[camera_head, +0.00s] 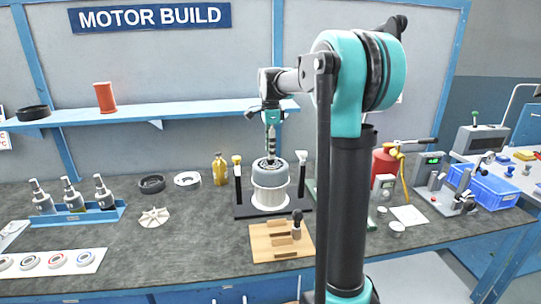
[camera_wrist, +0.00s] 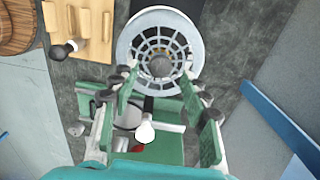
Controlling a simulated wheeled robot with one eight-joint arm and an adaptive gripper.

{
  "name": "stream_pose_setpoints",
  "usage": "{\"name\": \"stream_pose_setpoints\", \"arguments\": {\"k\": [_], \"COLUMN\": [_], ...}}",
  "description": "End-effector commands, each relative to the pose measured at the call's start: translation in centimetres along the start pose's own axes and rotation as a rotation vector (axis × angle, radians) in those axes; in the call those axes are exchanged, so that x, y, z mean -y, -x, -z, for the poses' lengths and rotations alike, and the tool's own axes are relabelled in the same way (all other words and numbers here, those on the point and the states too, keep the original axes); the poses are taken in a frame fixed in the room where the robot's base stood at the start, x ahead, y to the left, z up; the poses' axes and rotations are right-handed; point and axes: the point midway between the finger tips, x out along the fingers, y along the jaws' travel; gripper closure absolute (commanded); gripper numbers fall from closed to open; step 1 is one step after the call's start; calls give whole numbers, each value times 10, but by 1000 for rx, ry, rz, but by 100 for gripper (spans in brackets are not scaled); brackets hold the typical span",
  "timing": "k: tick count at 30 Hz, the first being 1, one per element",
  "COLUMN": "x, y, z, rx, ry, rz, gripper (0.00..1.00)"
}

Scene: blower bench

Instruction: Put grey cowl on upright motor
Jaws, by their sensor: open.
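The grey cowl (camera_head: 271,171) sits on top of the white upright motor (camera_head: 270,197), on a dark base on the bench. The cowl looks level, but how fully it is seated cannot be told. In the wrist view the round grille of the cowl (camera_wrist: 139,28) shows, with a light rim and a dark centre. My gripper (camera_head: 271,153) points down just above the cowl. In the wrist view my gripper (camera_wrist: 158,80) has its green fingers spread apart with nothing held between them. Whether a fingertip touches the cowl is unclear.
A white fan wheel (camera_head: 154,217) and dark ring (camera_head: 152,184) lie left. A shelf (camera_head: 190,112) runs behind.

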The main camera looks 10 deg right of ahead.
Motion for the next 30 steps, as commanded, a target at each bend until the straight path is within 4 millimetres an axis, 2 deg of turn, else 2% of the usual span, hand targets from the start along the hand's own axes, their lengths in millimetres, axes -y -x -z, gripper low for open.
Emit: {"name": "stream_pose_setpoints", "arguments": {"k": [6, 13, 19, 30], "x": [0, 0, 0, 0], "y": [47, 82, 94, 94], "z": [0, 0, 0, 0], "rx": [0, 0, 0, 0], "ry": [0, 0, 0, 0], "rz": [0, 0, 0, 0], "gripper": [54, 54, 54, 54]}}
